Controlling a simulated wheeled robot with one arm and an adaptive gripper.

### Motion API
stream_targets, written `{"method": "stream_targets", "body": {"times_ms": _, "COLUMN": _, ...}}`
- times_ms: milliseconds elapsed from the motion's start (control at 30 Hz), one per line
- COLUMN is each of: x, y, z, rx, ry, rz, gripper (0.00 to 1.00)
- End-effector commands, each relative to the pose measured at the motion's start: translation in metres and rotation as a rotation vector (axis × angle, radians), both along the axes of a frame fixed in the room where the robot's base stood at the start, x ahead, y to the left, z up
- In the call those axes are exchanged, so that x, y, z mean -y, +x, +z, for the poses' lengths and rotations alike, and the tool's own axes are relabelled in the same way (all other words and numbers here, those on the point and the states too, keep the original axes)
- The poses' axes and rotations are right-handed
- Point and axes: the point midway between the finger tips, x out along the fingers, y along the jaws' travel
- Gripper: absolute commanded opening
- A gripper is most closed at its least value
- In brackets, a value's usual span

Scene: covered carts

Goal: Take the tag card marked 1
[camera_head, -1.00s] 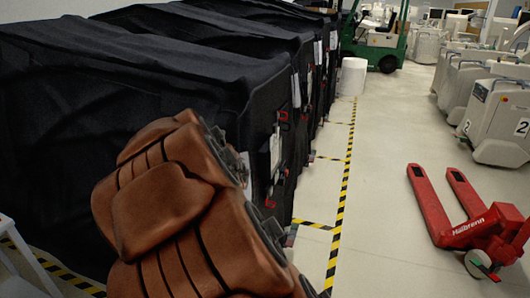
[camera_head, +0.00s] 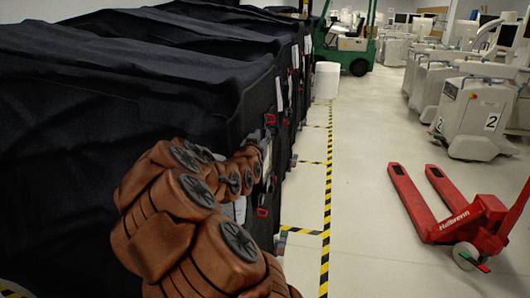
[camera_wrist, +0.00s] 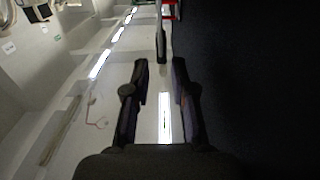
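My gripper (camera_wrist: 160,68) is open in the wrist view, with its two dark fingers apart and nothing clearly held between them. In the head view my arm reaches to the front side of the nearest black-covered cart (camera_head: 120,110), and its end is close to that side. A pale card (camera_head: 240,209) shows on this cart, partly hidden behind my arm. Another white card (camera_head: 279,94) hangs higher up, at the cart's far edge. No number is readable on either card, so I cannot tell which is marked 1. The black cover (camera_wrist: 260,90) fills the right of the wrist view.
Red clips (camera_head: 270,119) sit on the cart sides. More covered carts stand behind. A red pallet jack (camera_head: 470,225) stands at right, and a grey machine (camera_head: 475,115) marked 2 is behind it. The aisle floor (camera_head: 355,200) beside the striped line (camera_head: 327,190) is clear.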

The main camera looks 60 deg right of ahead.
Motion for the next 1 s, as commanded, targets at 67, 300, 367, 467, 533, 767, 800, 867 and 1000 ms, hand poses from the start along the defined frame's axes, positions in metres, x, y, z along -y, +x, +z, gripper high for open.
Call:
{"method": "stream_targets", "body": {"times_ms": 67, "x": 0.005, "y": 0.002, "z": 0.000, "rx": 0.000, "ry": 0.001, "rz": 0.000, "gripper": 0.25}}
{"method": "stream_targets", "body": {"times_ms": 300, "x": 0.024, "y": 0.009, "z": 0.001, "rx": 0.001, "ry": -0.001, "rz": 0.000, "gripper": 0.25}}
{"method": "stream_targets", "body": {"times_ms": 367, "x": 0.031, "y": 0.011, "z": -0.001, "rx": 0.000, "ry": 0.000, "rz": -0.001, "gripper": 0.25}}
{"method": "stream_targets", "body": {"times_ms": 467, "x": 0.041, "y": 0.015, "z": -0.002, "rx": -0.001, "ry": 0.000, "rz": -0.001, "gripper": 0.25}}
{"method": "stream_targets", "body": {"times_ms": 533, "x": 0.047, "y": 0.017, "z": -0.002, "rx": 0.001, "ry": -0.002, "rz": -0.001, "gripper": 0.25}}
{"method": "stream_targets", "body": {"times_ms": 767, "x": 0.054, "y": 0.019, "z": -0.002, "rx": 0.001, "ry": -0.001, "rz": -0.002, "gripper": 0.25}}
{"method": "stream_targets", "body": {"times_ms": 800, "x": 0.054, "y": 0.019, "z": -0.002, "rx": 0.001, "ry": -0.001, "rz": -0.002, "gripper": 0.25}}
{"method": "stream_targets", "body": {"times_ms": 867, "x": 0.054, "y": 0.019, "z": -0.003, "rx": 0.001, "ry": -0.001, "rz": -0.002, "gripper": 0.25}}
{"method": "stream_targets", "body": {"times_ms": 1000, "x": 0.054, "y": 0.019, "z": -0.003, "rx": 0.001, "ry": -0.001, "rz": -0.002, "gripper": 0.20}}
